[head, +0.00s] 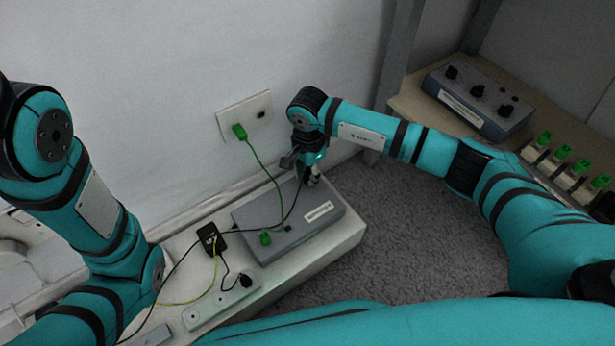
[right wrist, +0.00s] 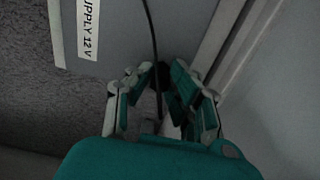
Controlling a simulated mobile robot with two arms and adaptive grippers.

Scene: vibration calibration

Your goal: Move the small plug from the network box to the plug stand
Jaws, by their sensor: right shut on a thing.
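A flat grey box (head: 290,222) with a white label lies on the low white bench. Its label (right wrist: 88,25) reads "SUPPLY 12 V" in the right wrist view. My right gripper (head: 313,180) is at the back right edge of this box, pointing down. It is shut on the small plug at the end of a thin black cable (right wrist: 152,35); the fingers hide most of the plug. I cannot tell whether the plug is still seated. A row of cream blocks with green tops (head: 561,165), possibly the plug stand, is on the shelf at right. My left gripper is out of view.
A wall socket (head: 244,116) holds a green plug with a green cable to the grey box. A black adapter (head: 211,239) and a power strip (head: 221,301) lie on the bench at left. A grey knob box (head: 478,98) stands on the shelf (head: 414,100). Carpet lies between.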

